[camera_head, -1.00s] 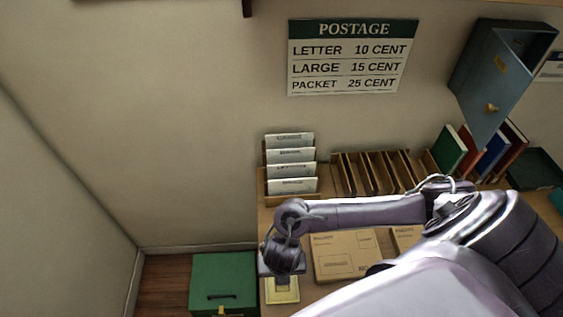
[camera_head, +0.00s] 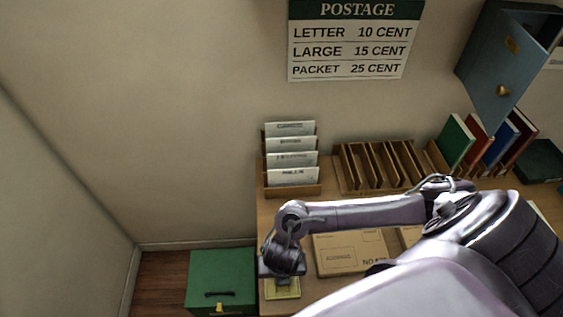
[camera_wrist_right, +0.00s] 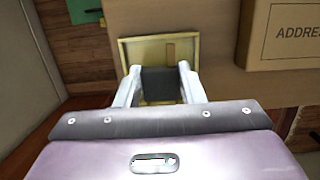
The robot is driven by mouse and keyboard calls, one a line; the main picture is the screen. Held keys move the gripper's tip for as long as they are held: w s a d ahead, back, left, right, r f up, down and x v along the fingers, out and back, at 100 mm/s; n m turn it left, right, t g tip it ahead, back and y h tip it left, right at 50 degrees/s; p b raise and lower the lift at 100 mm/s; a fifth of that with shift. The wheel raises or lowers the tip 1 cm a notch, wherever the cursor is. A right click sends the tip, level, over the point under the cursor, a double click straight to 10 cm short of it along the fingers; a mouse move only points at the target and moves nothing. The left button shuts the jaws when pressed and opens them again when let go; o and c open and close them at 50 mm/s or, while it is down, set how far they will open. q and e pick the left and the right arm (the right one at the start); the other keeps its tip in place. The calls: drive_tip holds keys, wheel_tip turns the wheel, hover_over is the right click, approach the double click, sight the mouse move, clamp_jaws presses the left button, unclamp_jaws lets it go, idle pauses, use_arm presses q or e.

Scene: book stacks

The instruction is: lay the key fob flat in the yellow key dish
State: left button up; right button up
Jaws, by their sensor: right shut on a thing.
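The yellow key dish (camera_head: 283,294) is a shallow square tray at the table's front left corner, partly hidden by my right wrist in the head view. It also shows in the right wrist view (camera_wrist_right: 126,50). My right gripper (camera_wrist_right: 159,75) is over the dish's near side, its fingers shut on a dark grey block, the key fob (camera_wrist_right: 159,86). I cannot tell whether the fob touches the dish. A small brown strip (camera_wrist_right: 170,52) shows inside the dish; I cannot tell what it is. My left gripper is not in view.
A cardboard parcel (camera_head: 350,256) lies right of the dish. An envelope rack (camera_head: 292,188) and a slotted wooden sorter (camera_head: 385,168) stand behind, with books (camera_head: 470,142) to the right. A green box (camera_head: 222,276) stands left of the table.

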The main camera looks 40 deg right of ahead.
drive_tip(key=o, duration=1)
drive_tip(key=shift+o, duration=0.2)
drive_tip(key=r+p, duration=0.1)
drive_tip(key=r, duration=0.1)
drive_tip(key=r+p, duration=0.1)
drive_tip(key=r, duration=0.2)
drive_tip(key=s+r+p, duration=0.1)
drive_tip(key=r, duration=0.1)
drive_tip(key=shift+a+r, duration=0.35)
drive_tip(key=shift+r, duration=0.05)
drive_tip(key=shift+s+f, duration=0.1)
